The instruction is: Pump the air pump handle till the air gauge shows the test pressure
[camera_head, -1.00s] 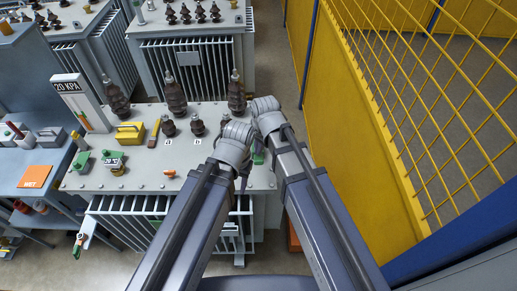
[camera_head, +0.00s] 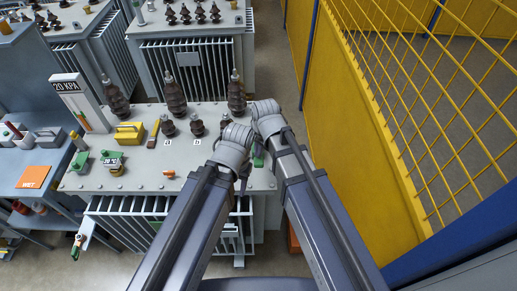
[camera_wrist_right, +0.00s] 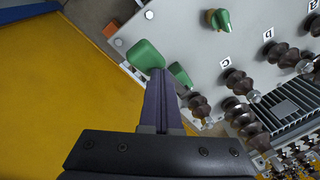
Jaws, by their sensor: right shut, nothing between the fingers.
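In the right wrist view a green grip (camera_wrist_right: 146,55), which looks like the pump handle, lies at the tips of my right gripper (camera_wrist_right: 158,76). Its fingers are shut with nothing between them; whether they touch the grip is unclear. A second green part (camera_wrist_right: 181,75) is just to the right. In the head view a green part (camera_head: 258,160) shows between my wrists; the right fingertips are hidden there. A white panel (camera_head: 98,117) stands at the left of the grey transformer top (camera_head: 140,182), under a "20 KPA" sign (camera_head: 66,86). Its reading is too small to tell. My left fingers are not clear.
Tall brown bushings (camera_head: 175,95) and short ones (camera_head: 168,127) stand on the transformer top. A yellow box (camera_head: 130,132) and green devices (camera_head: 110,158) sit at its left. A blue bench (camera_head: 55,165) stands further left. A yellow wall (camera_head: 350,140) with mesh closes off the right.

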